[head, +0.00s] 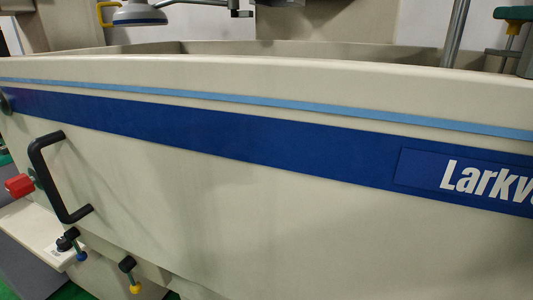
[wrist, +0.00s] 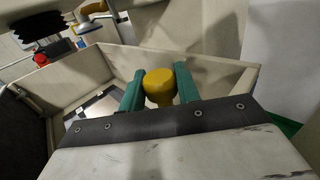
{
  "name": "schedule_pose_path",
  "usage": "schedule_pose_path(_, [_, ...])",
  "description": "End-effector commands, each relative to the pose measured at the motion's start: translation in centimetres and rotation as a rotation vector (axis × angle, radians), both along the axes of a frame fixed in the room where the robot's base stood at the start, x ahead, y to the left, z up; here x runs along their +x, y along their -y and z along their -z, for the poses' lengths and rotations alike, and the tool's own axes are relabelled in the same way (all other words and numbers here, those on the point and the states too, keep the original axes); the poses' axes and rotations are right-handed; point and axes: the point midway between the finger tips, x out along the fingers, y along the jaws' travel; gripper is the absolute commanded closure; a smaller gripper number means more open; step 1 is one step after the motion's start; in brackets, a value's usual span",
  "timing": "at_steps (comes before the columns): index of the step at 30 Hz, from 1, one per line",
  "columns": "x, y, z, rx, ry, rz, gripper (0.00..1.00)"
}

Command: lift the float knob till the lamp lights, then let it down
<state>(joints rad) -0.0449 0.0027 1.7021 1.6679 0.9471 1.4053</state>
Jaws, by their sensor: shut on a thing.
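The yellow float knob (wrist: 159,86) is between the two green fingers of my gripper (wrist: 159,88) in the wrist view. The fingers are shut on its sides. The knob's rounded top faces the camera; whatever it is mounted on is hidden below it. I cannot tell from this view how high it is lifted. No indicator lamp can be made out as lit in either view.
The pale tank wall (head: 300,85) with a blue stripe fills the head view. A black handle (head: 45,180) and a red knob (head: 19,185) are at its left. A work light (head: 139,14) hangs above. The tank rim (wrist: 225,65) surrounds the knob in the wrist view.

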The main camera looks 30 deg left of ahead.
Motion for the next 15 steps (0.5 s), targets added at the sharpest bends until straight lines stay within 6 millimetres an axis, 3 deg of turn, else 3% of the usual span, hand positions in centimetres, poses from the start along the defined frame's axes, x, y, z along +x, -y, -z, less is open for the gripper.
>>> schedule_pose_path(15, [0.0,0.1,1.5,0.001,-0.001,0.001,0.81])
